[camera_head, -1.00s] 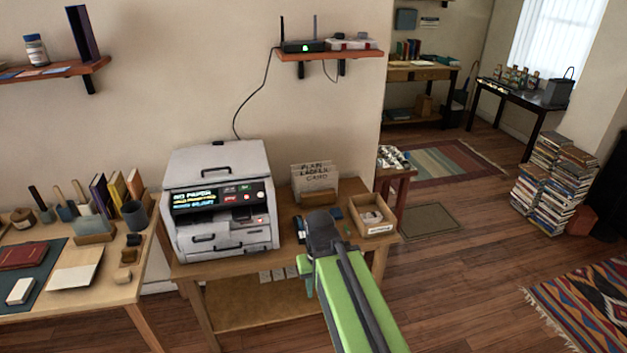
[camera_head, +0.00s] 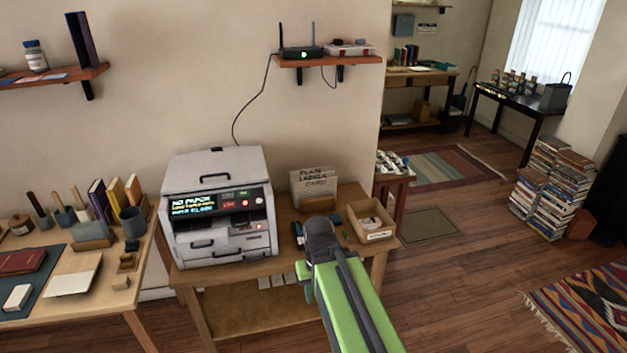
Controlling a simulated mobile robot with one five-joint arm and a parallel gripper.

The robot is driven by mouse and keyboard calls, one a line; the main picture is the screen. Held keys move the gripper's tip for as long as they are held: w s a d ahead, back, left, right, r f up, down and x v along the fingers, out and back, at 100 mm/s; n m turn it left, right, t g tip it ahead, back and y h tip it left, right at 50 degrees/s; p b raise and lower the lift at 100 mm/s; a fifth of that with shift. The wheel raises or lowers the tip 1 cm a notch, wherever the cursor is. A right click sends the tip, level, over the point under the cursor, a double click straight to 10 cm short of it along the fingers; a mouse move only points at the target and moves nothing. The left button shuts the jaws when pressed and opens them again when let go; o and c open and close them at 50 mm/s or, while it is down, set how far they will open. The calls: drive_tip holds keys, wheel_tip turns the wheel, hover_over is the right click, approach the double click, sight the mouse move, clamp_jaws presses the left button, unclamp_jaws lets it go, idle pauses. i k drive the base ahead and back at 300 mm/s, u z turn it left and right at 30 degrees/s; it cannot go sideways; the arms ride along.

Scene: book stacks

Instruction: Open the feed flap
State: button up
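The light grey printer (camera_head: 220,250) stands on a wooden table left of centre. Its lit display (camera_head: 205,205) reads NO PAPER in its top line. The pale panel (camera_head: 215,172) on its top appears to be the feed flap; I cannot tell for sure how far open it is. Drawer fronts with dark handles show below the display. My gripper (camera_head: 321,236) is at the end of my green arm, right of the printer and apart from it in the picture. Its dark wrist part hides the fingers, so I cannot see whether they are open or shut.
On the printer's table (camera_head: 240,275), a PLAIN LABELS CARD box (camera_head: 313,182) and an open carton (camera_head: 371,222) stand to the right. A desk (camera_head: 130,293) with books and tools is at left. A router (camera_head: 300,52) sits on a wall shelf above.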

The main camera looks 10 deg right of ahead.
sight(217, 148)
drive_tip(key=k, duration=1.35)
drive_tip(key=u, duration=0.5)
drive_tip(key=i, duration=1)
drive_tip(key=u, duration=0.65)
drive_tip(key=i, duration=2.3)
drive_tip(key=z, duration=0.5)
drive_tip(key=k, duration=0.7)
drive_tip(key=z, duration=0.25)
